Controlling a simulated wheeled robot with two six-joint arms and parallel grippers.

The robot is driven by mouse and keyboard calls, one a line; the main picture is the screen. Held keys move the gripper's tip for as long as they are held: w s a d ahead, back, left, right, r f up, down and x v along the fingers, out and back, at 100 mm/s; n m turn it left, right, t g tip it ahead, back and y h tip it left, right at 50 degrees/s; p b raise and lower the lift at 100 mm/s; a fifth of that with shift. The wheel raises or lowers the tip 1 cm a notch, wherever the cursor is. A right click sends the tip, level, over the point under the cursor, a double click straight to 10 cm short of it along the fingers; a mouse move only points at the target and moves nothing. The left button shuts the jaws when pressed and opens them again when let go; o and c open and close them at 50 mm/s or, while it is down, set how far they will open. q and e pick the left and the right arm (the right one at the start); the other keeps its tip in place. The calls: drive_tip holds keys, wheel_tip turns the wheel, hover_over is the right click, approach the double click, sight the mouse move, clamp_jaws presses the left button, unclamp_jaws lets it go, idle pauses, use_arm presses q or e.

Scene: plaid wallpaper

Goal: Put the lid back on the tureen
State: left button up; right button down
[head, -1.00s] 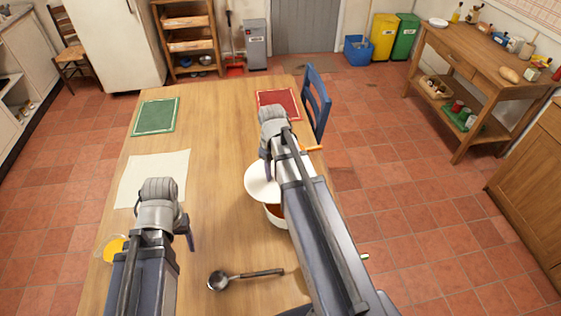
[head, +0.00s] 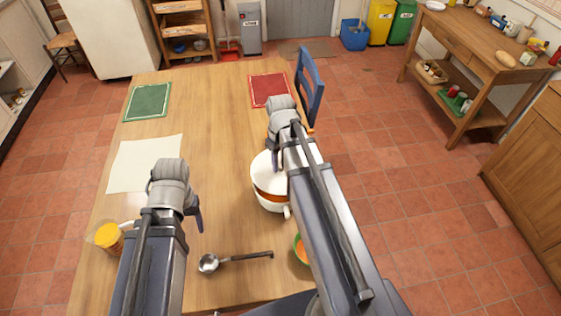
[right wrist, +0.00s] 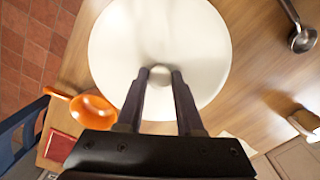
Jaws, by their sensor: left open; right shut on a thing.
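The white lid (head: 262,170) is over the white tureen (head: 270,206). An orange-brown strip shows between the lid's near edge and the tureen's near rim, so the lid does not cover that side in the head view. My right gripper (head: 273,158) is shut on the lid's knob (right wrist: 160,75); the lid (right wrist: 125,40) fills the upper middle of the right wrist view and hides the tureen there. My right arm hides the tureen's right side in the head view. My left gripper (head: 197,220) is open and empty over the table, left of the tureen.
A ladle (head: 235,260) lies in front of the tureen, beside a green-rimmed bowl (head: 300,249) partly behind my arm. An orange pan (right wrist: 92,109) sits near the blue chair (head: 311,88). A yellow mug (head: 109,238) is far left. The table's middle is clear.

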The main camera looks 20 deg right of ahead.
drive_tip(key=shift+f+b, duration=1.85)
drive_tip(key=shift+f, duration=0.35)
drive_tip(key=shift+f, duration=0.1)
idle(0.4)
unclamp_jaws()
idle(0.6)
drive_tip(key=shift+r+p, duration=3.4)
drive_tip(key=shift+r, duration=0.15)
